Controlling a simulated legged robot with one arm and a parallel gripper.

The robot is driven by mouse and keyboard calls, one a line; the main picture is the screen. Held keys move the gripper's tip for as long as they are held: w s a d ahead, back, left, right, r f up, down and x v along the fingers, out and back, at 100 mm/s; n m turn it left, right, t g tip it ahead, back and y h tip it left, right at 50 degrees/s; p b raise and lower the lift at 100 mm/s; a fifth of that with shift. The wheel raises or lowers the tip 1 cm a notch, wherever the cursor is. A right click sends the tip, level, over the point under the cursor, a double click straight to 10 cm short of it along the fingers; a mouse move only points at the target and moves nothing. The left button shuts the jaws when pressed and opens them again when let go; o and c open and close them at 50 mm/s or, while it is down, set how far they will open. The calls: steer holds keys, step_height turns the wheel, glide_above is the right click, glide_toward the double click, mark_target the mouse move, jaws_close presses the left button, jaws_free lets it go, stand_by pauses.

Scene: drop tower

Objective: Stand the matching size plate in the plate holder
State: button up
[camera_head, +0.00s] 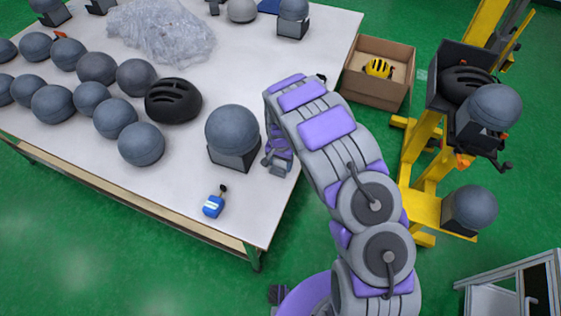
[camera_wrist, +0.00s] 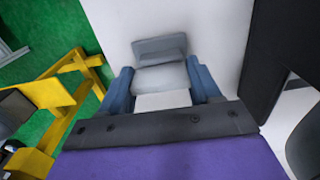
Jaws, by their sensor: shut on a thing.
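My gripper (camera_head: 276,160) is low over the white table's right part, beside a grey headform (camera_head: 232,130) on a dark block. In the wrist view, my gripper (camera_wrist: 162,76) has its two blue-grey fingers on either side of a grey flat-faced piece (camera_wrist: 159,48), shut on it. The piece has an upright face and a lower flat part; I cannot tell whether it is a plate or whether it touches the table. In the head view my gripper mostly hides it. I cannot make out a plate holder in either view.
The white table (camera_head: 180,190) holds several grey headforms, a black helmet (camera_head: 172,101), clear plastic wrap (camera_head: 160,32) and a small blue item (camera_head: 214,204). Right are a cardboard box (camera_head: 376,92) with a yellow helmet (camera_head: 378,68) and a yellow tower (camera_head: 425,165). A dark block (camera_wrist: 262,60) stands close right in the wrist view.

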steer(key=shift+f, duration=0.5)
stand_by(0.5)
steer(key=o, duration=1.2)
steer(key=shift+c, duration=0.2)
step_height(320, 180, up, 17)
steer(key=p, duration=0.2)
steer(key=shift+r, duration=0.15)
